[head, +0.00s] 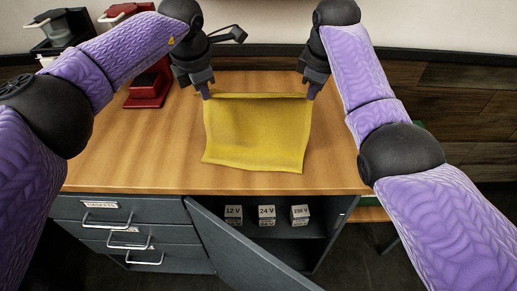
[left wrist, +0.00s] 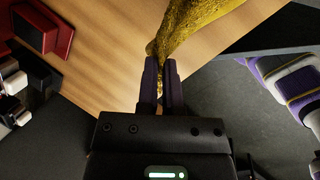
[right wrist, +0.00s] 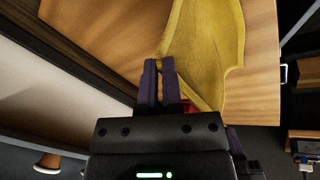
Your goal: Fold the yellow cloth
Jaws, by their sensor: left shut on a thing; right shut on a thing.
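The yellow cloth (head: 255,135) is spread over the wooden counter, with its far edge held up between my two grippers and its near edge toward the front of the counter. My left gripper (head: 206,93) is shut on the far left corner; the cloth (left wrist: 185,35) runs from its fingertips (left wrist: 163,78) in the left wrist view. My right gripper (head: 313,92) is shut on the far right corner; the cloth (right wrist: 205,45) also shows at its fingertips (right wrist: 160,78) in the right wrist view. I cannot tell how much of the cloth touches the counter.
The wooden counter (head: 130,150) is clear on both sides of the cloth. A red machine (head: 150,85) stands at the back left. Below, a cabinet door (head: 245,250) hangs open, showing boxes marked 12 V (head: 233,215), 24 V (head: 267,215) and a third (head: 299,215). Drawers (head: 125,235) are at the left.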

